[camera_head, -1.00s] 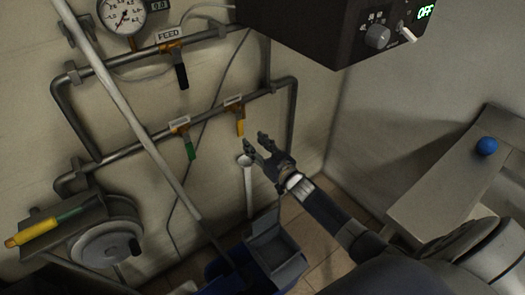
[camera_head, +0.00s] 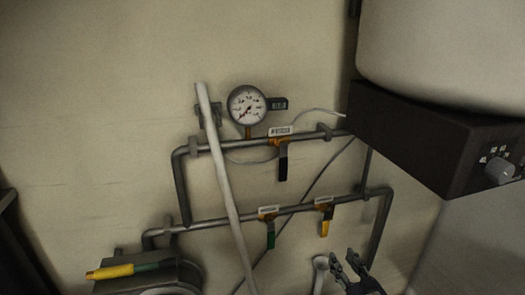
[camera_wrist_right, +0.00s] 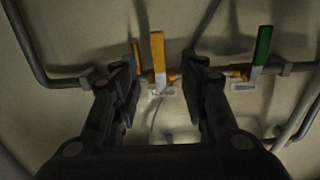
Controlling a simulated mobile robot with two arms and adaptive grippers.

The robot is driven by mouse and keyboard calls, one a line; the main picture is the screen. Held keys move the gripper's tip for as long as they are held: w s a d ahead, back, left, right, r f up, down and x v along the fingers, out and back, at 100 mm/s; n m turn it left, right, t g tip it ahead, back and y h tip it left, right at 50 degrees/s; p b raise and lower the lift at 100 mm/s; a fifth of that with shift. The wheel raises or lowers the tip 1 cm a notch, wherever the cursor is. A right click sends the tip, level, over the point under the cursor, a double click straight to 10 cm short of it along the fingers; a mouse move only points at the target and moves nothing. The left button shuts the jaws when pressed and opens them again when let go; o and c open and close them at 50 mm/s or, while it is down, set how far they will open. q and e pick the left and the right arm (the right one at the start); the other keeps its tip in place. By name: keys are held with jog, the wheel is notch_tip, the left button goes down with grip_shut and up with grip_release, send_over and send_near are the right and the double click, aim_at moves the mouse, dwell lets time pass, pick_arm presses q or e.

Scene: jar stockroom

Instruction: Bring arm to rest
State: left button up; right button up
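My right gripper (camera_head: 350,268) is at the bottom right of the head view, in front of the lower pipe. Its fingers are apart with nothing between them. In the right wrist view my right gripper (camera_wrist_right: 165,85) is open too. The yellow valve handle (camera_wrist_right: 158,52) shows beyond the gap between its fingers, and the green valve handle (camera_wrist_right: 262,45) is to the right. In the head view the yellow handle (camera_head: 325,228) and the green handle (camera_head: 271,236) hang down from the lower pipe. My left gripper is not in view.
A pressure gauge (camera_head: 247,105) and a black-handled valve (camera_head: 283,162) are on the upper pipe (camera_head: 225,146). A dark control box (camera_head: 430,140) with a knob juts out at the right. A pale pole (camera_head: 222,180) crosses the pipes. A yellow-and-green tool (camera_head: 122,270) lies at lower left.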

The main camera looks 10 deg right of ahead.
jog(key=s+a+f+g+h, duration=0.1)
jog(key=s+a+f+g, duration=0.25)
jog(key=s, duration=0.35)
jog(key=s+a+f+g+h, duration=0.1)
jog(key=s+a+f+g, duration=0.25)
jog(key=s, duration=0.35)
jog(key=s+a+r+g, duration=0.2)
jog(key=s+g, duration=0.2)
jog(key=s, duration=0.7)
jog(key=s+a+r+g, duration=0.1)
jog(key=s+a+g, duration=0.15)
jog(key=s, duration=0.75)
notch_tip(320, 180, down, 26)
jog(key=s+g, duration=0.1)
jog(key=g, duration=0.1)
jog(key=s+d+f, duration=0.1)
jog(key=s+f, duration=0.7)
jog(key=s+d+f+n, duration=0.1)
jog(key=s+d+f, duration=0.1)
jog(key=s+f, duration=0.6)
jog(key=shift+s+d+g, duration=0.25)
jog(key=shift+s+g, duration=0.2)
jog(key=shift+s, duration=0.25)
